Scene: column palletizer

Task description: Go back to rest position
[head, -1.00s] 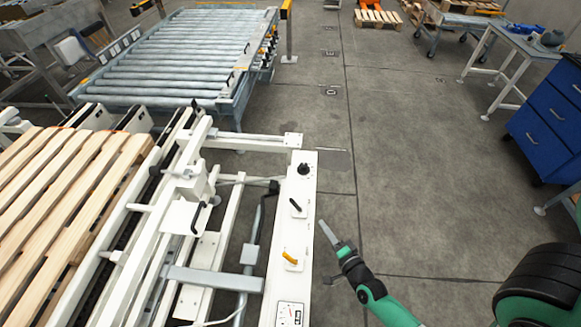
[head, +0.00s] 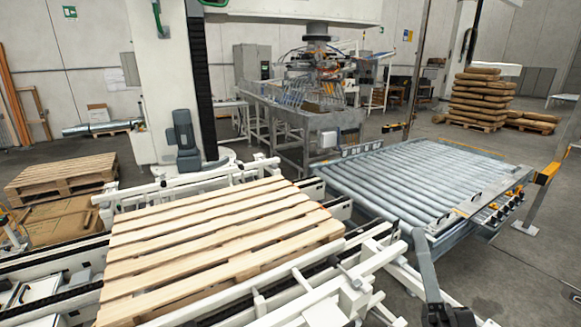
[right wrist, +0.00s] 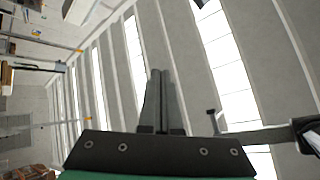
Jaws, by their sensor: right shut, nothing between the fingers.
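My right gripper (head: 419,238) stands at the lower right of the head view. Its grey fingers point up and its dark body runs off the bottom edge. It appears in front of the near corner of the roller conveyor, touching nothing that I can see. In the right wrist view the two fingers (right wrist: 160,85) lie together, shut and empty, against the ceiling and its bright strips. My left gripper is not in view.
A wooden pallet (head: 200,246) lies on the white-framed conveyor. A grey roller conveyor (head: 430,185) is at the right, with a yellow-topped post (head: 546,174) beside it. A white column (head: 163,80) stands behind the pallet. Stacked sacks (head: 481,98) are at the back right.

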